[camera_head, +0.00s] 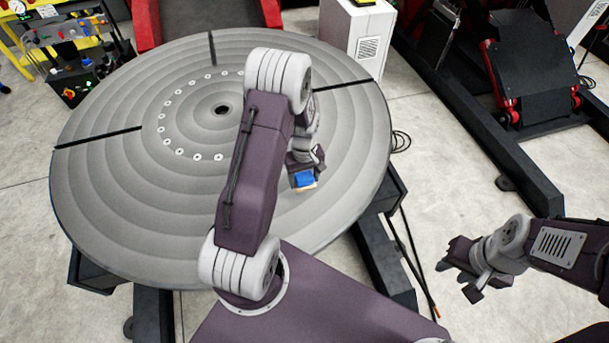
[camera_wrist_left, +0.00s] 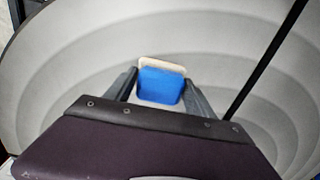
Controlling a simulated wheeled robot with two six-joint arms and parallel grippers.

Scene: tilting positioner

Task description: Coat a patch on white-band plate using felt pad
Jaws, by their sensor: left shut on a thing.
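A felt pad (camera_head: 305,181) with a blue holder and a pale felt edge shows over the right part of a large round grey plate (camera_head: 110,200). The plate has concentric rings, black slots and a ring of white dots around a central hole. I cannot make out a white band on it. My left gripper (camera_head: 304,176) is shut on the pad. In the left wrist view the blue pad (camera_wrist_left: 160,86) sits between both fingers, over the grey plate (camera_wrist_left: 70,70). I cannot tell whether the felt touches the plate. My right gripper (camera_head: 463,276) is open and empty, right of the plate.
A white box (camera_head: 352,40) stands behind the plate. A dark ramp-like machine (camera_head: 530,70) with red parts is at the back right. A yellow cart (camera_head: 25,60) with tools is at the far left. Cables lie on the floor to the right.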

